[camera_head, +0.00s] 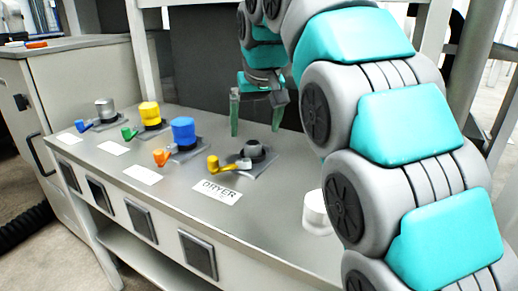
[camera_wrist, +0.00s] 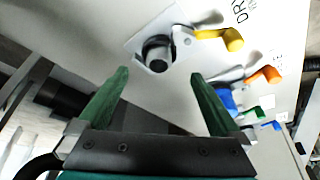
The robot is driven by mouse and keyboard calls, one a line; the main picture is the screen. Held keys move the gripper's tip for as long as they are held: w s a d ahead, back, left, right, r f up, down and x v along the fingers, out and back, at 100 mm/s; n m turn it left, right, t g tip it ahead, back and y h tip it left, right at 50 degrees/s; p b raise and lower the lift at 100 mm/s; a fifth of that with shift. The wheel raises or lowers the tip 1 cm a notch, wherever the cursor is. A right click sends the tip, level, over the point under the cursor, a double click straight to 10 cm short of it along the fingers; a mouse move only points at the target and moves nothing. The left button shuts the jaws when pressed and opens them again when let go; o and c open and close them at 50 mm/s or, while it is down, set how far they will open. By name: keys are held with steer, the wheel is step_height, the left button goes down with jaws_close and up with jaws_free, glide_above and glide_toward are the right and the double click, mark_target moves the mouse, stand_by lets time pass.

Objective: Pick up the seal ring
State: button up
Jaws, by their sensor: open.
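A dark ring-like part (camera_head: 254,148) sits on a grey base plate at the station with the yellow handle, behind the "DRYER" label. It looks like the seal ring, though I cannot be sure. In the wrist view the dark round part (camera_wrist: 158,50) lies ahead of the fingertips, on a pale square plate. My gripper (camera_head: 255,132) is open, its two green fingers pointing down near this station. In the wrist view my gripper (camera_wrist: 160,73) is empty, with the dark part apart from both fingers.
The yellow handle (camera_head: 228,165) sticks out beside the dark part. Stations with a blue cylinder (camera_head: 184,131), a yellow cylinder (camera_head: 150,113) and a grey cylinder (camera_head: 105,107) stand to the left. A white cylinder (camera_head: 315,211) stands near my arm. The bench front is mostly clear.

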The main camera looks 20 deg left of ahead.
mark_target(254, 145)
steer(key=shift+a+f, duration=0.15)
steer(key=shift+f, duration=0.55)
steer(key=shift+p+x, duration=0.4)
steer(key=shift+x, duration=2.6)
steer(key=c, duration=1.2)
steer(key=shift+w+r, duration=0.1)
steer(key=shift+c, duration=0.2)
steer(key=shift+r, duration=3.4)
steer(key=s+d+b, duration=0.3)
steer(key=s+d, duration=0.9)
steer(key=s, duration=0.1)
steer(key=shift+s, duration=0.4)
